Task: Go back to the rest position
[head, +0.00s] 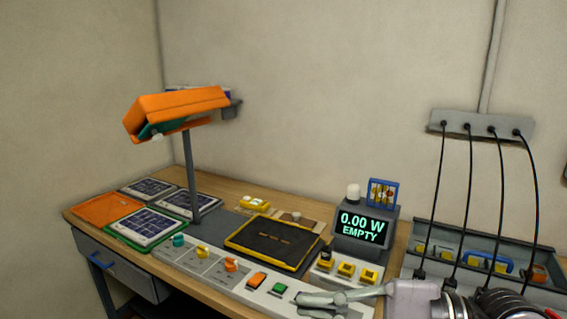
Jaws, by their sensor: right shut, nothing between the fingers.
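My right gripper (303,303) reaches in from the lower right. It is shut and empty, at the front of the bench just below the green button (279,289) on the pale control panel (215,268). I cannot tell whether it touches the panel. My left gripper is out of view.
A black tray with a yellow rim (271,243) lies mid-bench. An orange lamp (177,108) on a post stands behind solar panels (147,225). A display (362,228) reads "0.00 W EMPTY". Black cables (502,190) hang at right over a grey bin (430,235).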

